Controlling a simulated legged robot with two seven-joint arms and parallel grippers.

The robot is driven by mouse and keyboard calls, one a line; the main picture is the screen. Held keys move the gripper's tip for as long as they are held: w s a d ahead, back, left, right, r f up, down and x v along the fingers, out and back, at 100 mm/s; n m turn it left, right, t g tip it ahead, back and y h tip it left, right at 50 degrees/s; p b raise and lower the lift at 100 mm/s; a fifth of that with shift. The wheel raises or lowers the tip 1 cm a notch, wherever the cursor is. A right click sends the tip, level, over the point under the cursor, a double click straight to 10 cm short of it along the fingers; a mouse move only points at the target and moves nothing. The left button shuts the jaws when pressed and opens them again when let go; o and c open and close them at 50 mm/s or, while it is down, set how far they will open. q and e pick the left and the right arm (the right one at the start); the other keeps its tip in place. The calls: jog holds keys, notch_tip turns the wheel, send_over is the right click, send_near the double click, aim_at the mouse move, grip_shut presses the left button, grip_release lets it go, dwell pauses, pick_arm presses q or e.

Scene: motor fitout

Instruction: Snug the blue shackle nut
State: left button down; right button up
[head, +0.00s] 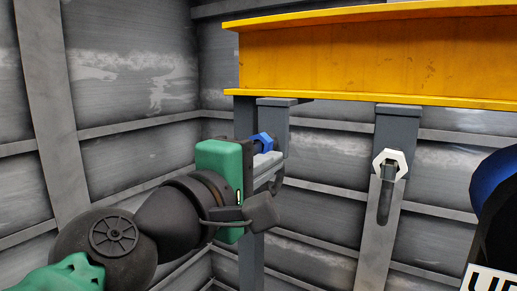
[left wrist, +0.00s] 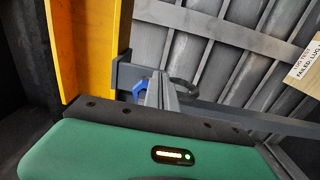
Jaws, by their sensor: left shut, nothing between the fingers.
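The blue shackle nut (head: 262,142) is at the left hanger, below the yellow beam. It also shows in the left wrist view (left wrist: 140,88), partly covered by my fingers. My left gripper (head: 270,167), with a green body, is at the nut, its grey fingers just below and beside it in the head view. The fingers are shut with nothing between them, and they also show in the left wrist view (left wrist: 163,90). I cannot tell whether they touch the nut. A dark curved shackle (left wrist: 186,86) shows beyond the fingers. My right gripper is not in view.
The yellow beam (head: 370,55) runs overhead. A black and blue round object (head: 493,190) stands at the right edge. A lettered tag (left wrist: 306,68) shows in the wrist view.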

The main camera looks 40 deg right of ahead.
pick_arm(q)
jog(key=b+v, duration=0.3)
jog(key=v, duration=0.3)
jog(key=shift+a, duration=0.2)
